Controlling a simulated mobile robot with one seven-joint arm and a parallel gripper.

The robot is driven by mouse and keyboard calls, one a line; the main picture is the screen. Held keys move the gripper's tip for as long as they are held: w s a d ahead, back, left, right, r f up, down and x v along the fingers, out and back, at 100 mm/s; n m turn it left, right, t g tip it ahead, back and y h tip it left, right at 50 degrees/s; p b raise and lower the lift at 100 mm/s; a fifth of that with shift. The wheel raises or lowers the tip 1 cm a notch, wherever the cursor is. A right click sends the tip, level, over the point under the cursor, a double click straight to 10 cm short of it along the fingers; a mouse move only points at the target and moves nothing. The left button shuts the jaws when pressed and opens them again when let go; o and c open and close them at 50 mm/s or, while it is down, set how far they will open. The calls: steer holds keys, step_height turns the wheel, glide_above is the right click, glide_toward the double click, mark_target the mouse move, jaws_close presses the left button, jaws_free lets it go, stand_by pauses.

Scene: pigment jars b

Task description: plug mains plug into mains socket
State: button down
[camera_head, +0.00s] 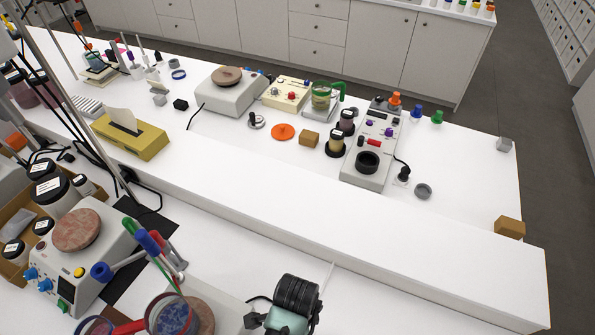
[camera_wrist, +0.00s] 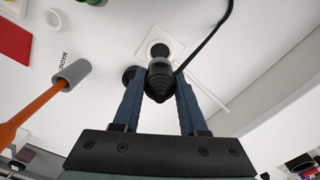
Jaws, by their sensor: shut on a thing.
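In the wrist view my gripper (camera_wrist: 158,88) has its two blue fingers shut on the black ribbed mains plug (camera_wrist: 159,85). A black cable (camera_wrist: 208,38) runs from beside the plug to the upper right. Just beyond the plug is a pale square plate with a dark round middle, which looks like the mains socket (camera_wrist: 149,42). The plug overlaps its near side, and I cannot tell whether they touch. There, a small pale plate (camera_head: 402,180) with a black piece and cable stands right of the grey device.
In the wrist view a grey-tipped orange tool (camera_wrist: 70,72) lies left of the fingers. In the head view a grey device (camera_head: 365,180), a yellow tissue box (camera_head: 140,140) and jars crowd the bench. The bench's front right strip (camera_head: 430,240) is clear.

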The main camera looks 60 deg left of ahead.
stand_by(0.4)
steer(key=shift+f+b, duration=1.85)
steer(key=shift+f, duration=1.05)
steer(key=shift+p, duration=0.65)
steer(key=shift+f+b, duration=1)
steer(key=shift+f, duration=0.3)
steer(key=shift+c, duration=1.8)
jaws_free()
step_height(320, 180, up, 13)
steer(key=shift+r+b, duration=0.1)
steer(key=shift+b, duration=0.65)
